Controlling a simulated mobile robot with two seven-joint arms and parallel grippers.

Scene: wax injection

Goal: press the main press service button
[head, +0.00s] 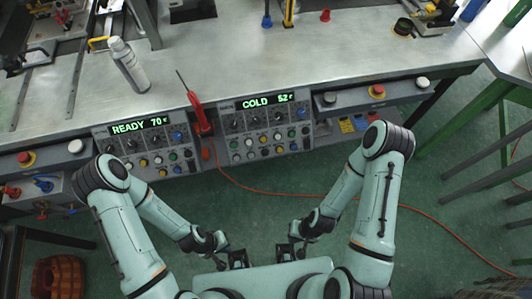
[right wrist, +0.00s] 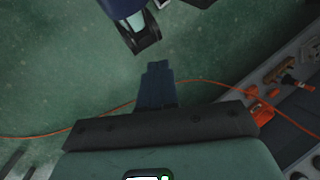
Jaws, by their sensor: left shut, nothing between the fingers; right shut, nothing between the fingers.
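Two control panels sit on the front of the workbench in the head view. The left panel (head: 146,145) has a green display reading "READY 70"; the right panel (head: 264,127) reads "COLD 52". Each carries several small round buttons and knobs in white, yellow, blue, green and black. Their labels are too small to read, so I cannot tell which is the service button. My left gripper (head: 238,259) and right gripper (head: 285,253) are low in front of my body, well away from the panels. Both are shut and empty. The right gripper's fingers (right wrist: 158,80) show in the wrist view.
A red-handled tool (head: 197,108) stands between the panels, with an orange cable (head: 262,190) running over the green floor. Red mushroom buttons (head: 377,91) and white buttons (head: 76,146) flank the panels. A white bottle (head: 127,64) stands on the bench (head: 250,60). Floor ahead is free.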

